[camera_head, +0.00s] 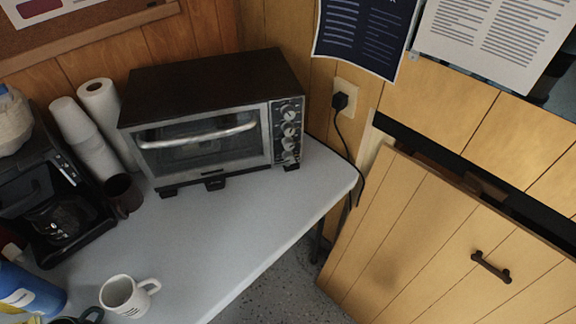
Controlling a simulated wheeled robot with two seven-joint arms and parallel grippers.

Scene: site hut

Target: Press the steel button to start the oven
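The toaster oven (212,88) stands on the white table against the wood-panelled wall, its glass door closed under a steel handle (197,131). A dark control panel (280,146) runs down the right side of its front. Several round silvery knobs sit in a column on this panel. A small silvery round piece (289,158) is at the bottom of the column; I cannot tell for sure whether it is the steel button. Neither of my grippers shows in the head view.
The white table (215,235) is clear in front of the oven. A white mug (124,297) is near the front. A black cord (348,150) hangs right of the oven.

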